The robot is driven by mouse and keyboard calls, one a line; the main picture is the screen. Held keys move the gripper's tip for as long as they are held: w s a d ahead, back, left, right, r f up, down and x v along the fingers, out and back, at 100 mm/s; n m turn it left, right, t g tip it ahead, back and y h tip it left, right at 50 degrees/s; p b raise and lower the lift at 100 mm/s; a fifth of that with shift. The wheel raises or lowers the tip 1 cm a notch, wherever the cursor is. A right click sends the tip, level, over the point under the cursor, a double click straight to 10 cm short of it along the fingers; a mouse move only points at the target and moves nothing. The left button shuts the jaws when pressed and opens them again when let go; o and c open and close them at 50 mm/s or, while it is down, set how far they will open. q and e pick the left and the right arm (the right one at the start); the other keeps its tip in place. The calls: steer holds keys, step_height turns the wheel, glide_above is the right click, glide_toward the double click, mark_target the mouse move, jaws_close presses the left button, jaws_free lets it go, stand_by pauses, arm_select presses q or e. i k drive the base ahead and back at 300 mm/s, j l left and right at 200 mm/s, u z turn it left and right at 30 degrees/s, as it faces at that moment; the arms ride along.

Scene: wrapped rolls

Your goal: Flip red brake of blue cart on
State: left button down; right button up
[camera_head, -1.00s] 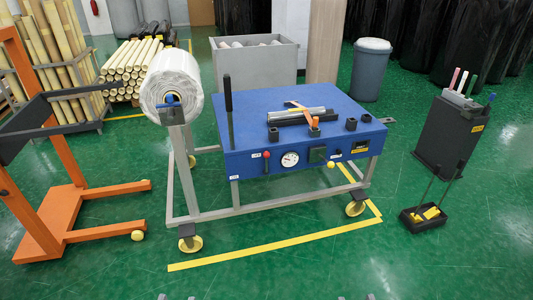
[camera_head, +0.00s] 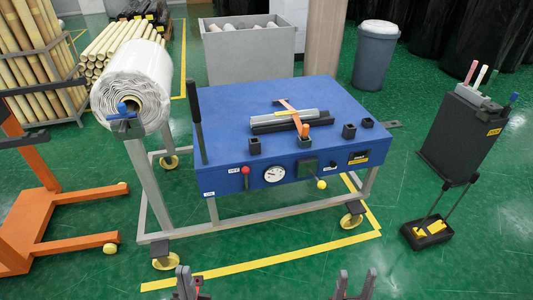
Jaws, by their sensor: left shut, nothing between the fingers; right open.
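The blue cart (camera_head: 290,100) stands ahead of me on a grey frame with yellow-wheeled casters. A small red-knobbed lever (camera_head: 245,171) is on its front panel, left of the round gauge (camera_head: 274,174). I take it for the red brake; its on or off position is not clear. My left gripper (camera_head: 187,283) is shut and empty at the bottom edge, in front of the cart and below the lever. My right gripper (camera_head: 355,284) is open and empty at the bottom edge, farther right. Both are apart from the cart, and only their tips show.
A white wrapped roll (camera_head: 133,85) sits on a post at the cart's left. A tall black handle (camera_head: 198,125) rises from the cart's left corner. An orange stand (camera_head: 60,215) is at left, a black tool caddy (camera_head: 430,232) at right. Green floor before the cart is clear.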

mark_target(245, 170)
steer(key=i+l, duration=0.2)
steer(key=i, duration=0.15)
steer(key=i+l, duration=0.2)
steer(key=i, duration=0.15)
steer(key=i+l, duration=0.15)
steer(key=i, duration=0.25)
